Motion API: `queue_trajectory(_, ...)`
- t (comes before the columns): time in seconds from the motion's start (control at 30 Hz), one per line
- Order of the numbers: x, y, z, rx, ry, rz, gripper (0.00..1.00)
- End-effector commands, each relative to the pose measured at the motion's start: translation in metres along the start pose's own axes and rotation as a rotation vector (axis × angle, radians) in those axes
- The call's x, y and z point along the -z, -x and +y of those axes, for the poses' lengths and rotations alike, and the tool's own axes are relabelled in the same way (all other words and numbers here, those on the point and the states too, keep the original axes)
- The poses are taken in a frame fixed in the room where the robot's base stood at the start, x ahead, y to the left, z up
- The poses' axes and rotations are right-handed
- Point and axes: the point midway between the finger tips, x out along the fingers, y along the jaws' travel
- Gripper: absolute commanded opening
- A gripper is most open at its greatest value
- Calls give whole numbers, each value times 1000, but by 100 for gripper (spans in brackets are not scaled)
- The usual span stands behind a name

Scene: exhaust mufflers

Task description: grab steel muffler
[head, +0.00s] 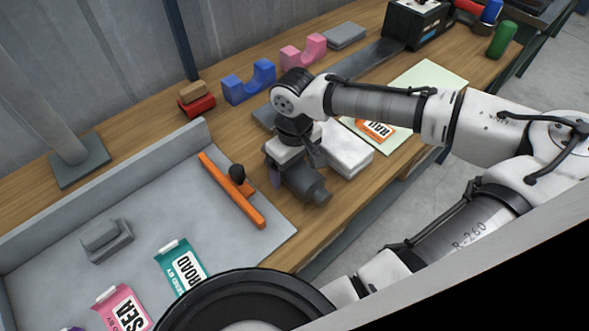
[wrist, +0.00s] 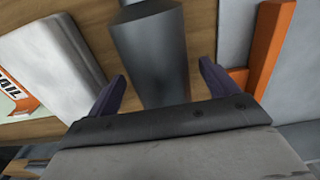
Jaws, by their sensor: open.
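The steel muffler appears to be a dark grey rounded body with a narrower end, lying on the wooden bench in the head view (head: 305,186). My gripper (head: 290,172) is right over it and partly hides it. In the wrist view the muffler (wrist: 150,58) lies between the two open, purple fingers of my gripper (wrist: 160,84). A gap shows on each side of it, wider on the right. Its near end is hidden behind my gripper body. I cannot tell how far down the fingertips reach.
A white block (head: 345,152) lies close on the right of the muffler. An orange bar (head: 232,190) lies on the grey tray (head: 205,138) to its left. Blue (head: 248,82) and pink (head: 303,53) cradles stand behind. A pale green sheet (head: 425,80) lies farther right.

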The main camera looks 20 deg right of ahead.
Motion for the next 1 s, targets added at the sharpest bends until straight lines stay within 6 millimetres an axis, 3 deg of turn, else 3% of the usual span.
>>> queue_trajectory(0.77,0,-5,0,0,0,0,86)
queue_trajectory(1.0,0,-4,0,0,0,0,58)
